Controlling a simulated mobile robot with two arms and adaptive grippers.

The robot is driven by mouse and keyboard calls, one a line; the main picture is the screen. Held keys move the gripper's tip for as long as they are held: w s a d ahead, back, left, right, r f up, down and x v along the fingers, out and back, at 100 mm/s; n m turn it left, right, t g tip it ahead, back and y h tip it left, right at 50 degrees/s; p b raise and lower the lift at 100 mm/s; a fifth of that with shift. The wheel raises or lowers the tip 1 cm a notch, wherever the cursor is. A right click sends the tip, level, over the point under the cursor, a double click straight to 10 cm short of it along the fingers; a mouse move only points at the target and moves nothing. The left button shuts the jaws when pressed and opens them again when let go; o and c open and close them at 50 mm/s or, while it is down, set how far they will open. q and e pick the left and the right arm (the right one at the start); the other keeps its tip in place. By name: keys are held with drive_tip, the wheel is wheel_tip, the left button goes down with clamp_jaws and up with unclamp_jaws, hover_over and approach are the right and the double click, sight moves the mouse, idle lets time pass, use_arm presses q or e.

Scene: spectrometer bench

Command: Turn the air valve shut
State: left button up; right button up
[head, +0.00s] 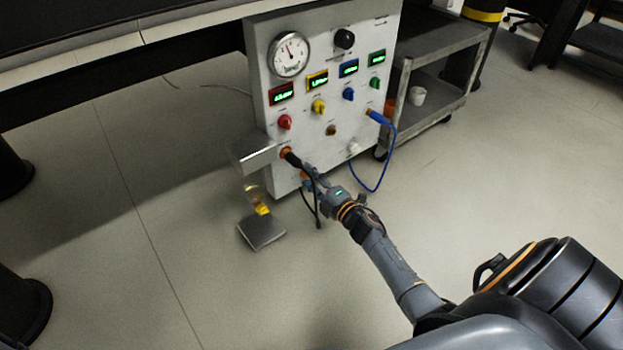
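A grey control panel (347,108) stands upright below the bench edge. It carries a red knob (285,122), a yellow knob (318,106), a blue knob (348,94), a green knob (374,83), a small brown knob (331,130) and a black knob (344,38). I cannot tell from the labels which is the air valve. My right gripper (310,178) is at the panel's lower left, close to its face, below a black plug (292,159). Its fingers are small and partly hidden, so contact and opening are unclear. My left gripper is out of view.
A round gauge (289,54) sits at the panel's upper left. A blue cable (388,155) loops down on the right. A grey cart (437,62) holds a white cup (417,96).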

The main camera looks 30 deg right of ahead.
drive_tip(key=shift+s, duration=0.1)
drive_tip(key=s, duration=0.7)
drive_tip(key=shift+s+d, duration=0.15)
drive_tip(key=shift+d, duration=0.15)
idle(0.4)
